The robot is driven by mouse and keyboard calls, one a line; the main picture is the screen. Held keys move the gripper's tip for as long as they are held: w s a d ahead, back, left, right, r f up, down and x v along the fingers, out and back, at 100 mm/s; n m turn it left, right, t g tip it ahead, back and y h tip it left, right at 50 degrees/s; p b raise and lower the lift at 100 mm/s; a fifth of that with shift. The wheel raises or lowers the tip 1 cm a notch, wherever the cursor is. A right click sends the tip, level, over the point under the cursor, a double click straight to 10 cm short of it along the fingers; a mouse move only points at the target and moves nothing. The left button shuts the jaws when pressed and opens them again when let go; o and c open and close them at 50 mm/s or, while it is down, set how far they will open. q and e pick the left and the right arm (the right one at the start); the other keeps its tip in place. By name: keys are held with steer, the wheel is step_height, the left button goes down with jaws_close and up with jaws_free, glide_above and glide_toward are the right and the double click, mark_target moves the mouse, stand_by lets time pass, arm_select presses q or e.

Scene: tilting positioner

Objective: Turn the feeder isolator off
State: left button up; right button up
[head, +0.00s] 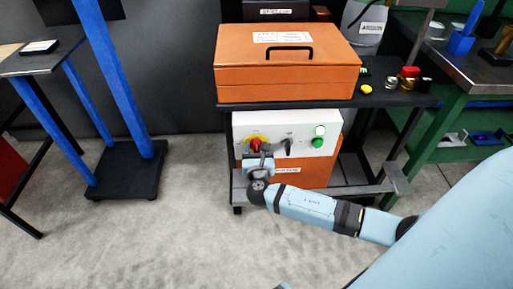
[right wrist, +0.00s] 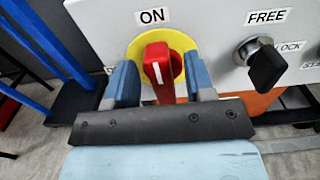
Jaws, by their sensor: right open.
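The feeder isolator is a red rotary handle (right wrist: 158,68) on a yellow disc (right wrist: 188,42), under an ON label (right wrist: 152,16). The handle's white mark stands near upright, tilted slightly. In the head view the red handle (head: 255,146) shows on the white panel of the orange cabinet. My right gripper (right wrist: 160,82) is open, with one blue finger on each side of the red handle. Gaps show between the fingers and the handle. In the head view my right gripper (head: 259,152) is in front of the panel and hides part of the isolator. My left gripper is not in view.
A black selector knob (right wrist: 266,65) under a FREE label sits right of the isolator. Green and white buttons (head: 319,136) are farther right on the panel. An orange case (head: 285,82) stands on the shelf above. Open floor lies in front of the cabinet.

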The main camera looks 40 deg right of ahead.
steer(key=shift+w+d, duration=0.35)
steer(key=shift+w, duration=0.2)
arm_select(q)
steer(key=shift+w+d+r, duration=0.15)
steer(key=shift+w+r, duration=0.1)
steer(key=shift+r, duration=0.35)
arm_select(e)
steer(key=shift+w, duration=0.1)
jaws_close()
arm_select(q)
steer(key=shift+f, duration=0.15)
